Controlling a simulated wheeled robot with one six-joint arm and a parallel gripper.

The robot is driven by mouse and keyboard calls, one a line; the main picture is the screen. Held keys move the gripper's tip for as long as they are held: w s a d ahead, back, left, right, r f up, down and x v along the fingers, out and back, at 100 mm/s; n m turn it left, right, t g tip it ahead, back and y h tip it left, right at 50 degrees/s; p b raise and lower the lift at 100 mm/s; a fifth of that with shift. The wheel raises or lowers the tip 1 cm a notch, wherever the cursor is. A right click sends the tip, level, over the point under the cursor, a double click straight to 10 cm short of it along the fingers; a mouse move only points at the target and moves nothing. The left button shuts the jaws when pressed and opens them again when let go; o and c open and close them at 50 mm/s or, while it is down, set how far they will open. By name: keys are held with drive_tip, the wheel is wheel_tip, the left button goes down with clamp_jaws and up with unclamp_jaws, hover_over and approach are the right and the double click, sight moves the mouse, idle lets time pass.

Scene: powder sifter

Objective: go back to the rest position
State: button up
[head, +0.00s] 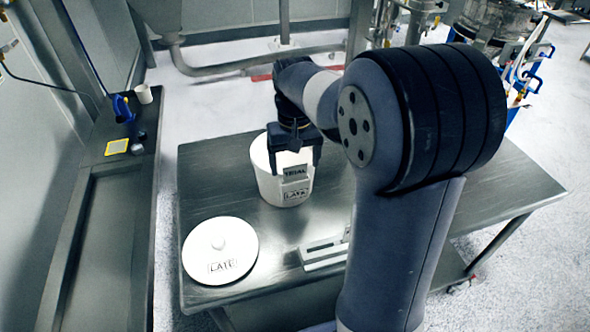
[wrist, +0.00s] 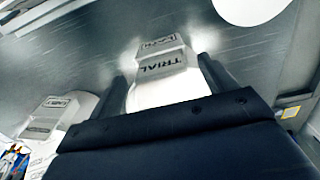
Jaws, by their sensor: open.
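My gripper (head: 294,160) is open at the white tub (head: 268,186), with one finger on each side of its front. The tub stands upright on the steel table and bears a TRIAL label and a second label below it. In the wrist view the tub (wrist: 150,97) shows between the two spread fingers of my gripper (wrist: 165,78). I cannot tell whether the fingers touch it. My arm hides part of the table in the head view.
A round white lid (head: 240,240) lies on the steel table (head: 420,205) at the front left. A pale slotted piece (head: 322,252) lies right of it. A side counter (head: 110,245) runs along the left. The wrist view shows another white labelled container (wrist: 62,106).

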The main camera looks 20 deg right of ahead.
wheel_tip(320, 180, up, 7)
drive_tip(key=shift+r, duration=0.2)
drive_tip(key=shift+f, duration=0.1)
wheel_tip(320, 180, down, 10)
drive_tip(key=shift+p, duration=0.5)
idle(0.3)
